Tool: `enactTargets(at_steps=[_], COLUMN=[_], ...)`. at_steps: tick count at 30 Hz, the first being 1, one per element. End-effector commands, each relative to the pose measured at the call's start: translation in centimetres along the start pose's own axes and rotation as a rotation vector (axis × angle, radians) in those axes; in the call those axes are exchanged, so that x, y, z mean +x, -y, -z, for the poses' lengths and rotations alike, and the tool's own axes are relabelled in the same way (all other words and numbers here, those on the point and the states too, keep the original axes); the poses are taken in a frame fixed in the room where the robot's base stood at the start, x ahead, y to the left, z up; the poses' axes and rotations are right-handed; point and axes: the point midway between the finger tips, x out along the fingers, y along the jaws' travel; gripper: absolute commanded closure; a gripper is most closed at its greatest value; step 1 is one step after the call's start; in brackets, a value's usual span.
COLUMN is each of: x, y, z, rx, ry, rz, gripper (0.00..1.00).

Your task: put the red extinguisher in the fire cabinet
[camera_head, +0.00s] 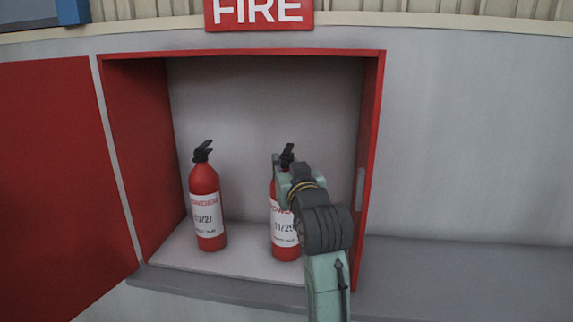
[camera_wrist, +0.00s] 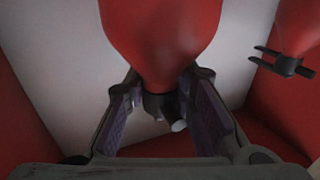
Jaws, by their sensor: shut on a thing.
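The fire cabinet (camera_head: 370,130) is a red-framed box with a grey inside, set in the wall and open. A red extinguisher (camera_head: 283,245), its label partly hidden by my arm, is upright inside, right of the middle. My gripper (camera_head: 284,175) is shut on this extinguisher near its top. In the wrist view the fingers (camera_wrist: 165,82) lie on both sides of its neck, below the red body (camera_wrist: 160,40). Its base is at the cabinet floor; I cannot tell whether it touches.
A second red extinguisher (camera_head: 206,205) stands upright in the cabinet's left half, apart from the held one; it also shows in the wrist view (camera_wrist: 296,28). The red door (camera_head: 50,180) is swung open to the left. A grey ledge (camera_head: 460,275) runs below the cabinet.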

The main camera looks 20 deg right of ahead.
Motion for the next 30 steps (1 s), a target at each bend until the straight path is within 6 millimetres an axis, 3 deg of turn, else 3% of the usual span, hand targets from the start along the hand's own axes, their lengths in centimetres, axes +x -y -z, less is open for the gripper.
enactTargets(at_steps=[4, 5, 13, 24, 30], x=[-0.1, 0.0, 0.0, -0.2, -3.3], y=[0.0, 0.0, 0.0, 0.0, -0.1], z=[0.0, -0.2, -0.2, 0.0, -0.2], rx=[-0.001, 0.000, 0.000, 0.000, 0.000], ry=[-0.008, 0.000, 0.000, 0.000, -0.004], rz=[0.000, 0.000, 0.000, 0.000, -0.002], gripper=[1.00, 0.75, 0.57, 0.57, 0.57])
